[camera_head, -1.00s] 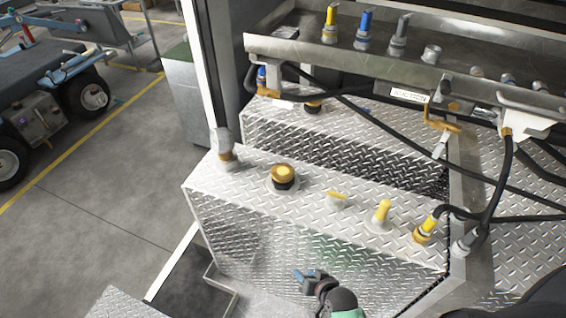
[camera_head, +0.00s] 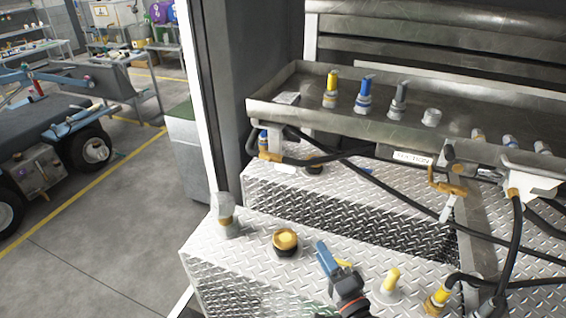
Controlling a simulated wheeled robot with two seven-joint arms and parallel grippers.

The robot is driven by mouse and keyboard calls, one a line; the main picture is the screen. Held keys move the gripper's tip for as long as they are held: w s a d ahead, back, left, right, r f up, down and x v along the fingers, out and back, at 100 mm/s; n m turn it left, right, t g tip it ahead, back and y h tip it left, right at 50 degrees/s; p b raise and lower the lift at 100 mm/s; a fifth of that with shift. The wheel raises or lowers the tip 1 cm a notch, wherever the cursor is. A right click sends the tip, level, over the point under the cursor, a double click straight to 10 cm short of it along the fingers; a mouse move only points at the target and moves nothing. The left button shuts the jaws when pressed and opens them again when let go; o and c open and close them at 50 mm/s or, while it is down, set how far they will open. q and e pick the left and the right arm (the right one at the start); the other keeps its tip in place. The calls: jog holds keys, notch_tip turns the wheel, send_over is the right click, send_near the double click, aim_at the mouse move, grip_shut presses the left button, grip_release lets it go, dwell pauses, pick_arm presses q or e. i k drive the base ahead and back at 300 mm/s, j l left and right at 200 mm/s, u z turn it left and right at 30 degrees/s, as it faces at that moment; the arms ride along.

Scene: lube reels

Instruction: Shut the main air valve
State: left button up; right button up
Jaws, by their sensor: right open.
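My right gripper (camera_head: 325,256) has blue fingers and reaches up from the bottom over the diamond-plate tank top (camera_head: 250,238). It is open and appears empty. A small yellow handle (camera_head: 345,263) shows just beside its fingers and is partly hidden by them. I cannot tell whether they touch. A brass valve (camera_head: 447,186) with an orange lever hangs below the steel tray, to the right of a white label (camera_head: 412,157) too small to read. Which fitting is the main air valve is not clear from this view. My left gripper is not in view.
A brass-coloured cap (camera_head: 286,240), a grey upright fitting (camera_head: 224,215) and yellow-topped fittings (camera_head: 390,281) stand on the tank top. Black hoses (camera_head: 375,195) cross behind. A steel tray (camera_head: 300,112) holds several coloured nozzles. Open floor lies to the left.

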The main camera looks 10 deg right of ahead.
aim_at(278, 167)
jog(key=i, duration=0.85)
